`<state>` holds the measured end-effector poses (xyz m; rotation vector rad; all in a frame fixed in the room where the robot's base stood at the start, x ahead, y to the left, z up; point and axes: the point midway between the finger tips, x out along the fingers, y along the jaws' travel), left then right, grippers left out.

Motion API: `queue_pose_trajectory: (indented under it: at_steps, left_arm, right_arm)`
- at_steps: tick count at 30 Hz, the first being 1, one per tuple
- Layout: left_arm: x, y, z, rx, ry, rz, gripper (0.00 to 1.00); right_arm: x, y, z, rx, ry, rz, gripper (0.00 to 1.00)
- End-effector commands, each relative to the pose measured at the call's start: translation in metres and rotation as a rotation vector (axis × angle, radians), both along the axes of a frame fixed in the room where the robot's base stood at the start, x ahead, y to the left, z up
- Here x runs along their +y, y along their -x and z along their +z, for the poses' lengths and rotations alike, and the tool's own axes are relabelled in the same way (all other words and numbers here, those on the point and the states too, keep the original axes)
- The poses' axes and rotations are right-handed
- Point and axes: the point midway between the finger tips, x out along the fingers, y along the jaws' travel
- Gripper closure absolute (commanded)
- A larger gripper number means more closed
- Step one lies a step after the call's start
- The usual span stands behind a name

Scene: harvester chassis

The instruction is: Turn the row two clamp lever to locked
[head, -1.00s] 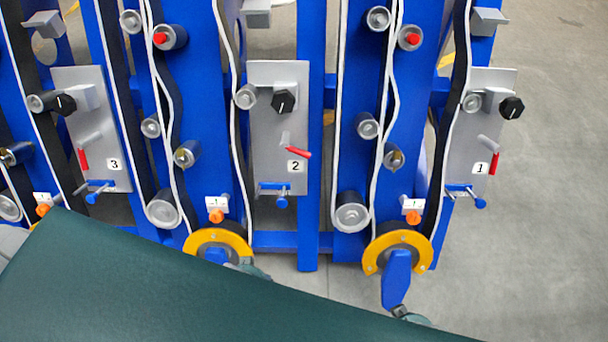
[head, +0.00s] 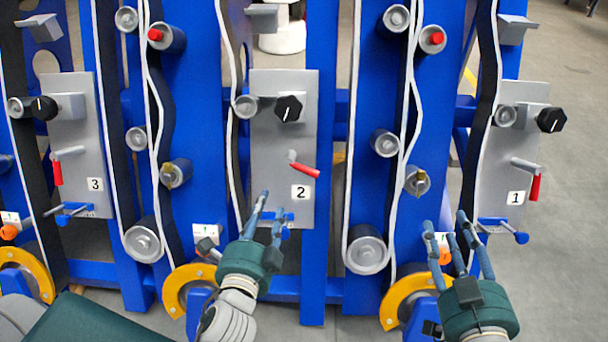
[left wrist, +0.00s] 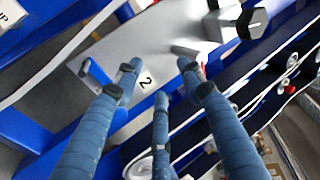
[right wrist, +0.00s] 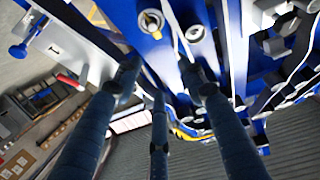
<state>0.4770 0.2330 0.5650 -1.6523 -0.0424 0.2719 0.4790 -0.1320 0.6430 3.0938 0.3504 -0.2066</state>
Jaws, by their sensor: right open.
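The row two plate (head: 262,150) is grey with a "2" label. It carries a red-handled lever (head: 304,169) that points right and slightly down, a black knob (head: 288,107) and a blue handle (head: 272,216) at its bottom. I cannot tell the lever's lock state. My left gripper (head: 266,206) is open and empty, in front of the plate's lower part, below and left of the red lever. In the left wrist view its spread fingers (left wrist: 160,78) point at the plate.
The row three plate (head: 78,150) and row one plate (head: 500,165) have red levers that hang down. Blue uprights (head: 320,250), rollers (head: 366,248) and white belts stand between. Yellow-rimmed wheels (head: 176,292) sit low. Open floor (head: 560,250) is at the right.

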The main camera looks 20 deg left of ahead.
Motion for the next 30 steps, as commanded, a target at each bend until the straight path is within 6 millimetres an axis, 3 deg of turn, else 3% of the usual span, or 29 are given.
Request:
queue_pose_trajectory:
  at_steps: [3, 8, 13, 19, 24, 30]
  left_arm:
    - [-0.030, -0.008, 0.018, -0.078, -0.213, -0.113, 0.60]
    - [-0.052, -0.011, 0.029, -0.128, -0.347, -0.187, 0.60]
    - [-0.054, -0.029, 0.032, -0.136, -0.360, -0.197, 0.60]
    - [-0.053, -0.068, 0.033, -0.136, -0.359, -0.195, 0.60]
    - [-0.052, -0.097, 0.032, -0.135, -0.356, -0.192, 0.60]
    - [-0.052, -0.115, 0.031, -0.133, -0.354, -0.192, 0.60]
  right_arm:
    - [0.006, -0.005, 0.044, -0.158, -0.041, 0.011, 0.59]
    - [0.009, -0.004, 0.069, -0.248, -0.064, 0.016, 0.59]
    - [0.007, -0.004, 0.059, -0.199, -0.052, 0.013, 0.59]
    - [0.004, -0.004, 0.038, -0.112, -0.029, 0.007, 0.59]
    - [0.004, -0.004, 0.035, -0.101, -0.026, 0.006, 0.59]
    - [0.005, -0.004, 0.039, -0.121, -0.031, 0.007, 0.59]
